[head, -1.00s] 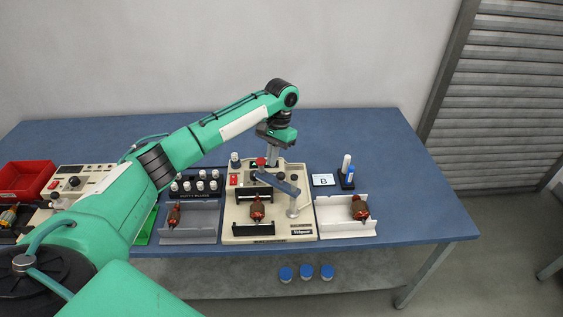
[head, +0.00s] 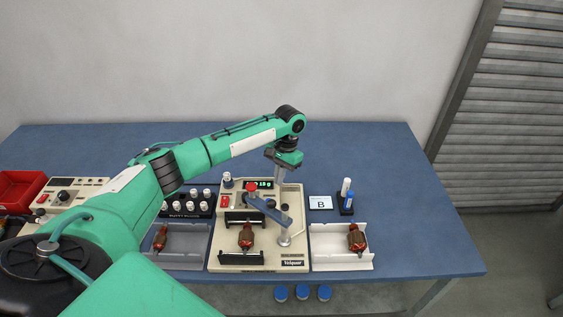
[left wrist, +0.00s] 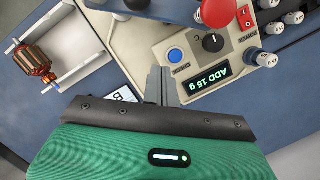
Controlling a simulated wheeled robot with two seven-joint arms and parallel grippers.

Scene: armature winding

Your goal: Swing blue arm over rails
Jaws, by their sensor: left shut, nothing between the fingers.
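The blue arm (head: 268,209) is a flat bar on the cream balance machine (head: 222,250). It slants from near a red knob (head: 251,187) towards a silver post (head: 284,239) at the right. A copper-wound armature (head: 246,238) lies between the two black rails (head: 241,259), in front of the bar. My left gripper (head: 277,178) points down behind the blue arm, near the machine's back right. Its fingers (left wrist: 160,86) are shut and empty. In the left wrist view the blue bar (left wrist: 170,8) shows at the top, apart from the fingertips. My right gripper is out of view.
A card marked B (head: 320,203) and a bottle holder (head: 346,204) stand at the right. Several white-capped bottles (head: 190,205) stand at the left. The table's back right is clear.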

